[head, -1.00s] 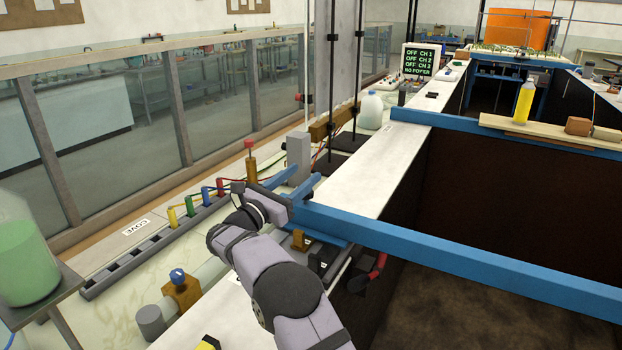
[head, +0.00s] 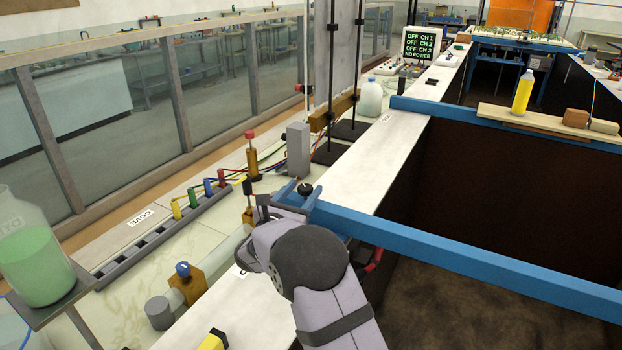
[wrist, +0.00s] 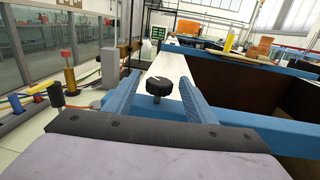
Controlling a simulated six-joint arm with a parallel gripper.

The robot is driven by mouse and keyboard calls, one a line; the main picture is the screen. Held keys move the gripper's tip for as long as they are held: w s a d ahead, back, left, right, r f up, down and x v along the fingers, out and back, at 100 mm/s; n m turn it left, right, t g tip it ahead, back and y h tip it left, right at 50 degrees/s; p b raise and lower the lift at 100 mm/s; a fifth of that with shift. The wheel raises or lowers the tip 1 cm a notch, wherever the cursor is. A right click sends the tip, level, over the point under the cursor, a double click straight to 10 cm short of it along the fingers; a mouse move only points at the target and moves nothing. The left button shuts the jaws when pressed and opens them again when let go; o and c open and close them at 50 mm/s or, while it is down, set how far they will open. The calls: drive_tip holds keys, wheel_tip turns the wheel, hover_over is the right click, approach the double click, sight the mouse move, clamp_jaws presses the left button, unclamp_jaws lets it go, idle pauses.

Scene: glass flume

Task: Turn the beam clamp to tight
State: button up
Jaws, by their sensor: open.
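The beam clamp's black ribbed knob (head: 305,188) stands at the left end of the near blue beam (head: 450,251). In the wrist view the knob (wrist: 159,87) shows a pale mark on its top and a short stem below. My gripper (head: 299,192) is open, with its blue fingers on either side of the knob. In the wrist view the gripper (wrist: 158,84) shows a gap between the knob and each finger, so it does not grip it. The lower part of the clamp is hidden by my gripper.
A brown post with a red top (head: 251,155) and a grey block (head: 298,150) stand beyond my gripper. A rack with coloured plugs (head: 165,232) and a jar of green liquid (head: 35,255) are at left. The white ledge (head: 380,165) past the beam is mostly clear.

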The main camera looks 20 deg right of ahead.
drive_tip(key=shift+p+x, duration=1.2)
drive_tip(key=shift+x, duration=1.7)
drive_tip(key=c, duration=1)
drive_tip(key=shift+c, duration=0.2)
